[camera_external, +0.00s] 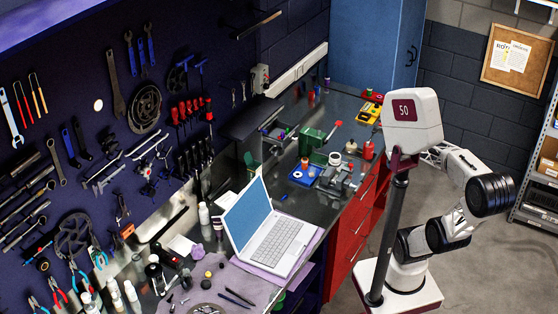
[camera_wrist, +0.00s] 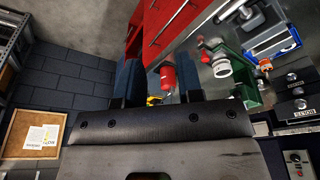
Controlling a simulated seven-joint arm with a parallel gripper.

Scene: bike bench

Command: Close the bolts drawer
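My gripper (camera_wrist: 158,76) shows in the wrist view with two dark blue fingers set well apart and nothing held between them. In the external view the white box marked 50 hides it. Small black drawer fronts (camera_wrist: 299,108) with round knobs and pale labels show at the right of the wrist view; I cannot read which is the bolts drawer. Red drawers (camera_wrist: 170,22) with bar handles show at the top there, and their red cabinet (camera_external: 352,226) stands under the bench. A dark unit (camera_external: 250,121) on the bench seems to have a drawer standing out.
A red can (camera_wrist: 167,77), a green bin (camera_wrist: 249,92) and a blue tray (camera_wrist: 272,42) show beyond my fingers. An open laptop (camera_external: 270,232) sits on the bench. A vise (camera_external: 337,182) stands near the bench edge.

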